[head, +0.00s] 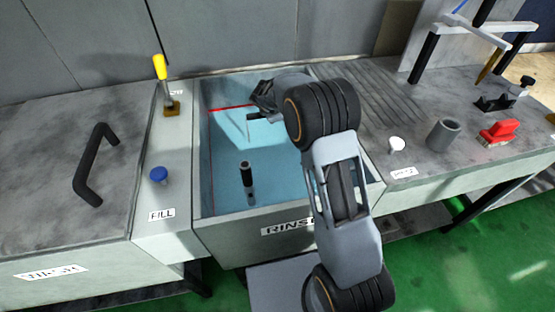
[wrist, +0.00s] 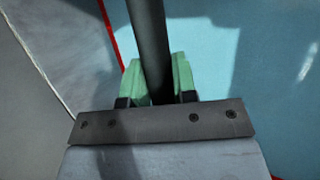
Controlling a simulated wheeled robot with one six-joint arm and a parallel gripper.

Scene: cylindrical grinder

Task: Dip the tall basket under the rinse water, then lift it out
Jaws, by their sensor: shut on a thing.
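My gripper (head: 260,106) is over the left-back part of the rinse tank (head: 215,205), low above the blue water (head: 225,165). In the wrist view its green-padded fingers (wrist: 158,82) are shut on a dark round bar (wrist: 150,40), which looks like the tall basket's handle. In the head view a short dark bar end (head: 254,120) shows at the fingers, with a thin pale line below it. The basket's body cannot be made out in either view, so its depth in the water is unclear.
A dark upright cylinder (head: 247,180) stands in the water near the front wall. A red line (head: 232,107) runs along the tank's inside walls. Left are a yellow-handled lever (head: 160,68), a blue knob (head: 158,174) and a lid with a black handle (head: 92,165). A ridged drainboard (head: 385,100) lies right.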

